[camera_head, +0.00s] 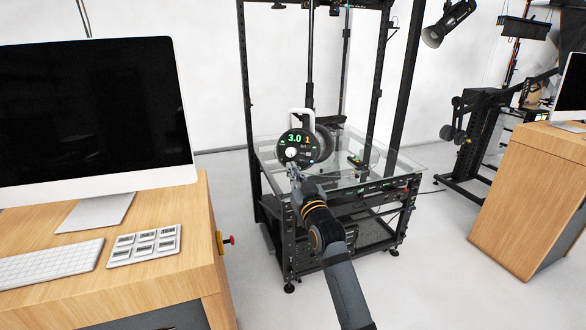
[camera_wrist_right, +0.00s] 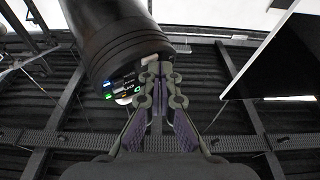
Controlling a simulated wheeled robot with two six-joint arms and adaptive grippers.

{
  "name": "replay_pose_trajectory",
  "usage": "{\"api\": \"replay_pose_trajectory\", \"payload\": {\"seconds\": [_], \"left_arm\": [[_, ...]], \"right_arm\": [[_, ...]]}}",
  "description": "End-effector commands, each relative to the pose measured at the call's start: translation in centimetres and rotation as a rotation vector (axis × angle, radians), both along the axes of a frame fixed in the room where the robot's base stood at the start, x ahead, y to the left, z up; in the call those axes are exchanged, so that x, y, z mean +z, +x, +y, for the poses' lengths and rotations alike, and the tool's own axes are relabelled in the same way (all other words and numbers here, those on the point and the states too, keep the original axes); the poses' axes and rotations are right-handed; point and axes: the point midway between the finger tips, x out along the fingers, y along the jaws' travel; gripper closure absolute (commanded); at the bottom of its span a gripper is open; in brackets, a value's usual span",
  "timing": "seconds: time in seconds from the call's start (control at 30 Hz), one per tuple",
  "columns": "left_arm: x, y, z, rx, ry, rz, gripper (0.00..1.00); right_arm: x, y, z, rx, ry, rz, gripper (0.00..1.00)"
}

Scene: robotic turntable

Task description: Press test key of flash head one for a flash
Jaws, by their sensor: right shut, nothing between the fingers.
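The flash head (camera_head: 299,147) is a dark round unit with a white handle, in the rig at the middle of the head view. Its round back panel faces me, with a green "3.0", an orange "1", a white knob and small lit marks. In the right wrist view the flash head (camera_wrist_right: 115,45) is a large black cylinder at upper left, its lit panel partly hidden by my fingers. My right gripper (camera_head: 293,172) is shut and empty, its tip at or just below the panel's lower edge. The wrist view shows its fingers (camera_wrist_right: 158,72) together. I cannot tell whether they touch the panel. My left gripper is not in view.
A glass-topped black metal frame (camera_head: 407,163) stands around the flash head. A wooden desk (camera_head: 185,215) at left bears a monitor (camera_head: 95,110), a keyboard (camera_head: 50,262) and a small keypad (camera_head: 145,245). Another desk (camera_head: 535,165) stands at right.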

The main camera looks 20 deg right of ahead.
Motion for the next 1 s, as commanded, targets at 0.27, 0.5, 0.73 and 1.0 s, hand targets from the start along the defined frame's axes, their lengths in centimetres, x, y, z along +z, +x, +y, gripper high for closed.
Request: {"api": "replay_pose_trajectory", "payload": {"seconds": [0.27,0.5,0.73,1.0], "left_arm": [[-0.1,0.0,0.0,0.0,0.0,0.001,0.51],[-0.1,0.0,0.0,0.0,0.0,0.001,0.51],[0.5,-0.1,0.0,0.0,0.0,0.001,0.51],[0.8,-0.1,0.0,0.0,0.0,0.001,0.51]], "right_arm": [[-0.2,0.3,-0.2,0.0,0.0,0.001,1.0],[-0.2,0.3,-0.1,0.0,0.0,0.001,1.0],[0.2,-0.4,0.2,0.0,0.001,0.001,1.0],[0.4,-1.1,0.6,0.0,0.0,0.0,1.0]]}}
